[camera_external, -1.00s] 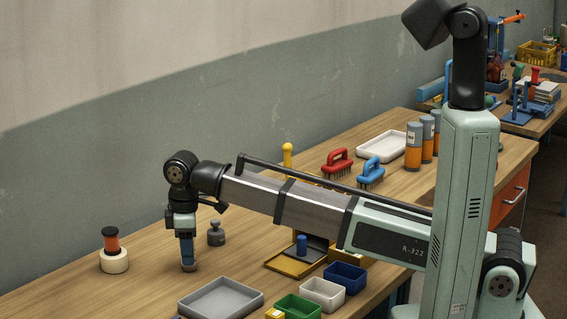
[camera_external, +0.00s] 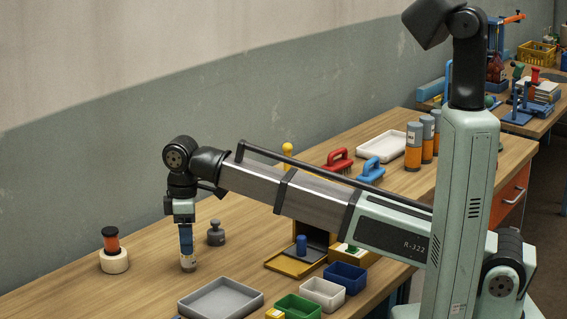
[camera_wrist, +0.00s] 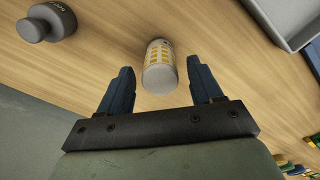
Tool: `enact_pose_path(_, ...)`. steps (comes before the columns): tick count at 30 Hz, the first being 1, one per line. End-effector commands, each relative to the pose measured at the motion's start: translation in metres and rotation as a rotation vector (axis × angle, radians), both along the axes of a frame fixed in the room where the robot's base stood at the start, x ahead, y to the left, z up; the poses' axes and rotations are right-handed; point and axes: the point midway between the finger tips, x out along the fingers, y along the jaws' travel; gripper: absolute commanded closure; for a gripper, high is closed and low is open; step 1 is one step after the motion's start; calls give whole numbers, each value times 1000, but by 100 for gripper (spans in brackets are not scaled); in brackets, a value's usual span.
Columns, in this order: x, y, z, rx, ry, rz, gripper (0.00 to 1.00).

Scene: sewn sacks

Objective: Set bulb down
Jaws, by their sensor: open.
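The bulb (camera_external: 188,265) appears to be the small pale grey cylinder with yellow markings, standing on the wooden table (camera_external: 60,300). In the wrist view the bulb (camera_wrist: 159,68) shows between and just beyond the two blue fingers, with a gap on each side. My gripper (camera_external: 187,252) is open, pointing down, directly above the bulb. In the wrist view my gripper (camera_wrist: 160,70) holds nothing. I see no other bulb.
A grey weight (camera_external: 216,234) stands close behind the bulb.

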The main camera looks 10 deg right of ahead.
Motion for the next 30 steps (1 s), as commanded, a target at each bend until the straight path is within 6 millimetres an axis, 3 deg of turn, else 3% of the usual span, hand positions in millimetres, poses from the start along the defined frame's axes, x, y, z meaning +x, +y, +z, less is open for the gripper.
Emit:
enact_pose_path(6,1,1,41,2,-1,0,35)
enact_pose_path(13,0,1,72,1,0,0,35)
enact_pose_path(19,0,0,84,1,0,0,35)
enact_pose_path(30,0,0,86,0,0,0,35)
